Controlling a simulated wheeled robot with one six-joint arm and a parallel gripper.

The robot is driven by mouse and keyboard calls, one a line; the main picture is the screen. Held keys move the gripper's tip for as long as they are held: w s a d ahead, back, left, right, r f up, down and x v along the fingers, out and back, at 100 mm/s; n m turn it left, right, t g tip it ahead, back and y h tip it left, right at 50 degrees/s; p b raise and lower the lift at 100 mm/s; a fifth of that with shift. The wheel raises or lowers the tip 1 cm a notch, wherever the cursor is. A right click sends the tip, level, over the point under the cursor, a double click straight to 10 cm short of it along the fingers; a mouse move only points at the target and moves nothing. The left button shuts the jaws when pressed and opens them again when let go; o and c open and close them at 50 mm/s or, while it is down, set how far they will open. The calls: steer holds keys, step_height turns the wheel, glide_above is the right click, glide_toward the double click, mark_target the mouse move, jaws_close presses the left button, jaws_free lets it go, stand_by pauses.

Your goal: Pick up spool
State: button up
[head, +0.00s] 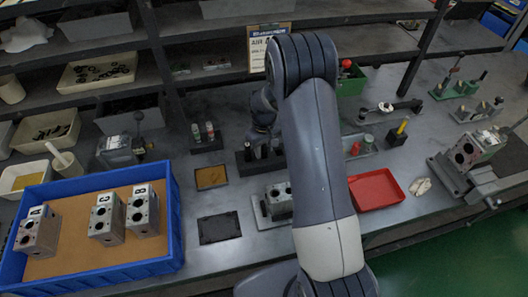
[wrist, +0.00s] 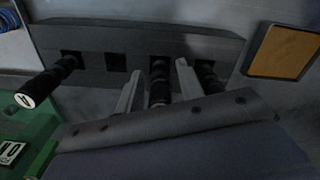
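A dark rack (wrist: 100,42) with square sockets holds several black spools. In the wrist view, one spool (wrist: 159,85) stands between the two fingers of my gripper (wrist: 159,70), with a visible gap on each side. My gripper is open. A second spool (wrist: 208,78) is just right of the right finger. A third spool (wrist: 48,80), with a pale marked end, is at the left. One socket between the left and middle spools is empty. In the head view the rack (head: 243,166) stands on the bench, partly hidden by my arm; the fingertips are hard to make out there.
A blue tray (head: 176,215) with valve blocks lies at the left. A valve block (head: 278,200) is in front of the rack, and a red tray (head: 376,190) is to its right.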

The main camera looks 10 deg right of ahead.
jaws_close()
